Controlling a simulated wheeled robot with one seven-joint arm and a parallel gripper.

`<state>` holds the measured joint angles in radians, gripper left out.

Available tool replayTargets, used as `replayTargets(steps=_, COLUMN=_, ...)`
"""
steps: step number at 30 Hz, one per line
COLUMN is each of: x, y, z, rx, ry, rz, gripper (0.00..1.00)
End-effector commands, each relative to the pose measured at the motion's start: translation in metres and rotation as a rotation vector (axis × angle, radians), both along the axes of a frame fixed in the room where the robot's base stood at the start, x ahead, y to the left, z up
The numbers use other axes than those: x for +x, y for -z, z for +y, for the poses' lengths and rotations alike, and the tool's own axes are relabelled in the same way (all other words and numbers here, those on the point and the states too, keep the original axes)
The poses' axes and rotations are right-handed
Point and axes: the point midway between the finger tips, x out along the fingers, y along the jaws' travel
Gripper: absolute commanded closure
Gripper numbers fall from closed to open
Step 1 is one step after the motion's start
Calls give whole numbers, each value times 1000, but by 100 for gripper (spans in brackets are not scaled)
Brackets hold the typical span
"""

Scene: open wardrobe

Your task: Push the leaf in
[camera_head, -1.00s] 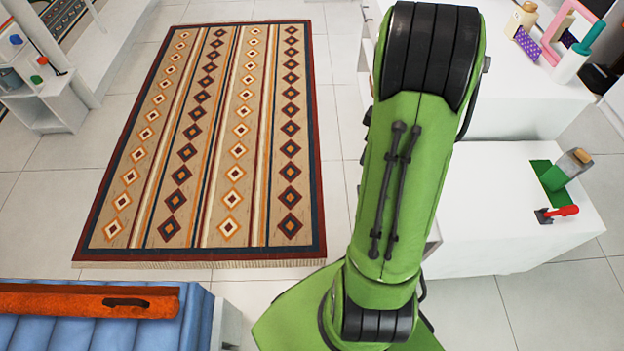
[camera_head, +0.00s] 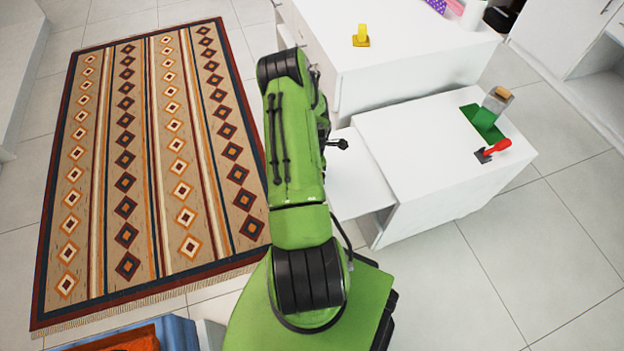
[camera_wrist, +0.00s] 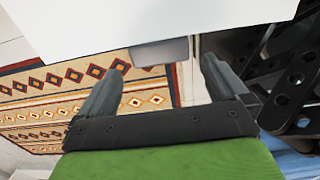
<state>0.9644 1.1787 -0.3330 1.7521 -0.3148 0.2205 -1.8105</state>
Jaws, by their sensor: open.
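A flat white leaf (camera_head: 362,188) sticks out from the left side of the low white cabinet (camera_head: 425,150) in the head view. My arm partly hides its left end. My gripper (camera_head: 338,144) shows only as a small dark tip beside my green arm, over or near the leaf's far edge; contact cannot be told. In the wrist view my gripper (camera_wrist: 164,62) has its two dark fingers apart, with nothing between them. A large white surface (camera_wrist: 170,22) and a short grey panel (camera_wrist: 160,52) lie just past the fingertips.
A taller white cabinet (camera_head: 400,50) with a yellow object (camera_head: 361,37) stands behind. A green item (camera_head: 485,120) and a red-handled tool (camera_head: 493,150) lie on the low cabinet. A patterned rug (camera_head: 150,160) covers the left floor. Bare tiles (camera_head: 540,250) are at right.

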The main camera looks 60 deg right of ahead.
Motion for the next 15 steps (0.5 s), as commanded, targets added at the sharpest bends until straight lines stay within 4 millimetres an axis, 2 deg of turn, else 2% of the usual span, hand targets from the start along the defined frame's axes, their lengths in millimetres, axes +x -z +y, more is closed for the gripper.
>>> replayTargets(steps=1, x=0, y=16, z=0, rx=2, ry=0, rz=1, gripper=0)
replayTargets(steps=6, x=0, y=39, z=0, rx=-1, ry=1, rz=1, gripper=0)
replayTargets(steps=15, x=0, y=42, z=0, rx=-1, ry=1, rz=0, gripper=0)
